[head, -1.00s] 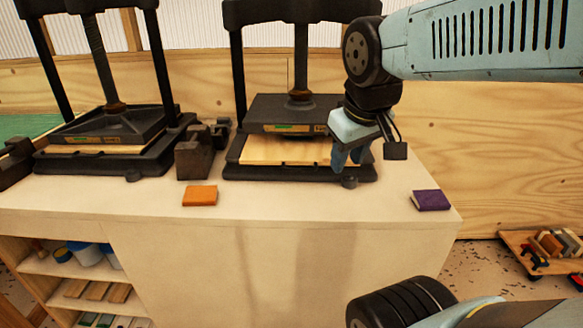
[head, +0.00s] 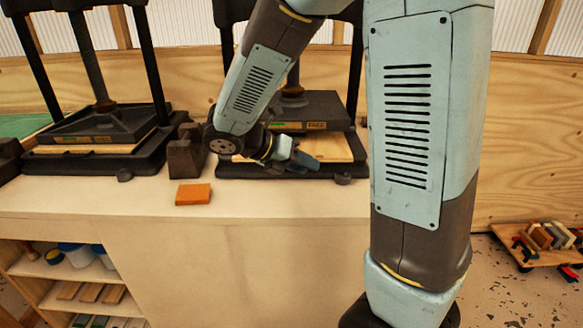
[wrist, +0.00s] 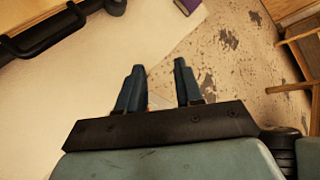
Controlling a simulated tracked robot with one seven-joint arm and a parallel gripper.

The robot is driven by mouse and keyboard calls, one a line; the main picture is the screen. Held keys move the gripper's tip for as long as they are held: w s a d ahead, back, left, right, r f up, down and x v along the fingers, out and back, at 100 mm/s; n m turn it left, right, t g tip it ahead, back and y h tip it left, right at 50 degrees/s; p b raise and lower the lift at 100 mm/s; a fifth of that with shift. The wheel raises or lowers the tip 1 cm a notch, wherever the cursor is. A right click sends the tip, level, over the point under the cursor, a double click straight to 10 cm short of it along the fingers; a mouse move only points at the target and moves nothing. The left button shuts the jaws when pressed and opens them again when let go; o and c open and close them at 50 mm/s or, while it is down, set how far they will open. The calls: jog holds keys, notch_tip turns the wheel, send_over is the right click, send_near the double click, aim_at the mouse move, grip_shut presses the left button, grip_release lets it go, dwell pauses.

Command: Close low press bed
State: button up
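Two black screw presses stand on the pale bench. The right press (head: 310,105) has a light wooden bed (head: 338,148) that shows in front of its raised dark platen. The left press (head: 105,130) has its platen close above its board (head: 85,149). I cannot tell which is the low one. My gripper (head: 302,162) is in front of the right press, over the front of its bed, and partly covered by my arm. In the wrist view my gripper's two fingers (wrist: 158,68) are apart with nothing held. A dark press edge (wrist: 45,38) shows there at upper left.
An orange block (head: 193,194) lies on the bench front, beside a dark block (head: 186,158) between the presses. A purple block (wrist: 187,5) lies near the bench edge. A board with small items (head: 540,243) is at right. The bench front (head: 270,195) is mostly clear.

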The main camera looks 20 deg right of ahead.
jog(key=w+a+f+n+t+h, duration=0.4)
jog(key=w+a+f+n+t, duration=0.45)
jog(key=n, duration=0.75)
jog(key=shift+g, duration=0.95)
jog(key=x, duration=1.2)
jog(key=shift+w+a+r, duration=0.1)
jog(key=shift+w+r, duration=0.1)
jog(key=shift+r, duration=0.15)
grip_shut()
